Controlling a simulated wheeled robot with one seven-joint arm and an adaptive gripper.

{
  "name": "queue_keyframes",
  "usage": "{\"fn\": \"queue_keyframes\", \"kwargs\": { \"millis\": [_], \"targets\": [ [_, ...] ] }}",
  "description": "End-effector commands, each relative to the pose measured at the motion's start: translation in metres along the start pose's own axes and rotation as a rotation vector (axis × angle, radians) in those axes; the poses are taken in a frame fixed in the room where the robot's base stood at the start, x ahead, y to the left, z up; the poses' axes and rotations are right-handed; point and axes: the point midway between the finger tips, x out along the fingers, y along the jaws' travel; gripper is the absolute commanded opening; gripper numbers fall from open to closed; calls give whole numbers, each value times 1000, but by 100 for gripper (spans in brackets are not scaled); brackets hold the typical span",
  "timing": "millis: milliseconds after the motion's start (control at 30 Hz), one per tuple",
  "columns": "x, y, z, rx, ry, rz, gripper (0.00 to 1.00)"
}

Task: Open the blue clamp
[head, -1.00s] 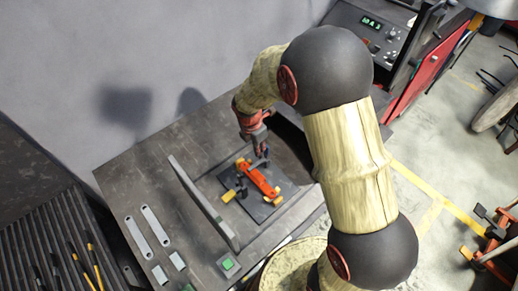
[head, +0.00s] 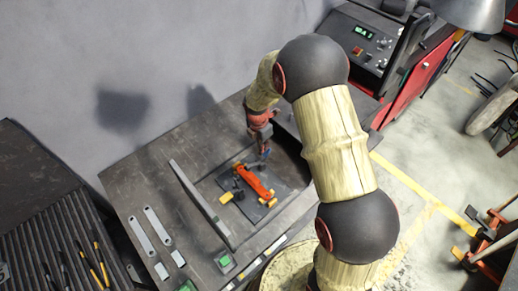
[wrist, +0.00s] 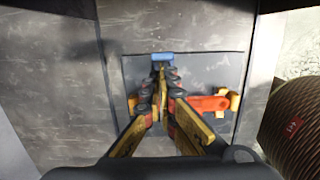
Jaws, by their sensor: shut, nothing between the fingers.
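The blue clamp shows as a short blue bar (wrist: 163,57) at the far edge of a dark plate in the wrist view. In the head view it is a small blue spot (head: 265,152) just below my gripper. My gripper (wrist: 160,80) is shut and empty, with its fingertips close to the near side of the blue bar. I cannot tell whether they touch it. In the head view my gripper (head: 264,143) points down over the plate's far edge. The rest of the blue clamp is hidden by the fingers.
An orange clamp (head: 257,183) with yellow ends lies on the dark plate (head: 270,209), close to my fingers. An upright grey strip (head: 201,204) stands left of the plate. Flat metal brackets (head: 144,239) lie at the bench's left. The bench behind the plate is clear.

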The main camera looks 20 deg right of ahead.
Motion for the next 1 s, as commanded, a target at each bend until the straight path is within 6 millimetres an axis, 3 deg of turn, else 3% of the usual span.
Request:
{"fn": "queue_keyframes", "kwargs": {
  "millis": [500,1000],
  "targets": [
    [21,0,39,1,0,0,0],
    [34,0,52,0,0,0,0]
  ]
}}
